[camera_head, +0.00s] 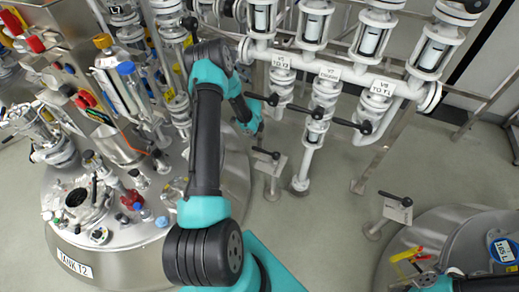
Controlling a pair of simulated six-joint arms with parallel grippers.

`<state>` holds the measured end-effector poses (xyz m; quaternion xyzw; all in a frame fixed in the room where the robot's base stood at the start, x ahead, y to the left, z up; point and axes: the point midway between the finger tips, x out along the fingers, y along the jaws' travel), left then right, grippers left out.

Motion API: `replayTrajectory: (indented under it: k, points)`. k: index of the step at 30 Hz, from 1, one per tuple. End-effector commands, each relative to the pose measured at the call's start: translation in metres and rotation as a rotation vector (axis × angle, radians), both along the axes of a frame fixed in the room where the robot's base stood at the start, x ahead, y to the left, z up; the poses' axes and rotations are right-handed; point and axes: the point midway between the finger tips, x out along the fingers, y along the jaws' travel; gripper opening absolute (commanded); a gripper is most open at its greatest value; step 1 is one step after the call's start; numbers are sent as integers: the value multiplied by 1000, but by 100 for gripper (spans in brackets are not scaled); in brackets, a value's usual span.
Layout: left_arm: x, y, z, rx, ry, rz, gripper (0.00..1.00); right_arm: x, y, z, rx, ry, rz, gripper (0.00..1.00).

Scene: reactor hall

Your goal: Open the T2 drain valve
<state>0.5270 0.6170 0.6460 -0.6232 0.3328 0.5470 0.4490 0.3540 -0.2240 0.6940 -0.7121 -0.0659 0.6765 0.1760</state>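A steel tank labelled TANK T2 (75,263) stands at the lower left. Just right of it, low near the floor, is a small valve with a black lever (265,152) and a pale tag plate (271,164). The tag is too small to read, so I cannot tell for sure that this is the T2 drain valve. My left arm reaches up from the bottom centre and bends down. Its gripper (254,122) is over the tank's right edge, above and left of that lever in the picture; its fingers are unclear. Only part of my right arm shows at the bottom right edge.
A white pipe manifold (345,75) with sight glasses and several black levers (305,110) crosses the top right. A similar tagged valve (397,207) stands by another tank (395,262) at lower right. Grey floor (310,225) between the tanks is clear.

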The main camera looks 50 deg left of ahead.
Motion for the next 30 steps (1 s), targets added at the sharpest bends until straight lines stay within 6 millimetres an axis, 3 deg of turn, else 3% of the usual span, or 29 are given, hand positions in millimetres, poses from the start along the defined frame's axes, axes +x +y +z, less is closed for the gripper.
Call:
replayTrajectory:
  k: [8, 30]
  points:
    - [3, 1, -17, -1, 1, 0, 49, 0, 0, 0, 0, 0, 0, 43]
    - [22, 8, -125, -3, 1, 2, 49, 0, 0, 0, 0, 0, 0, 43]
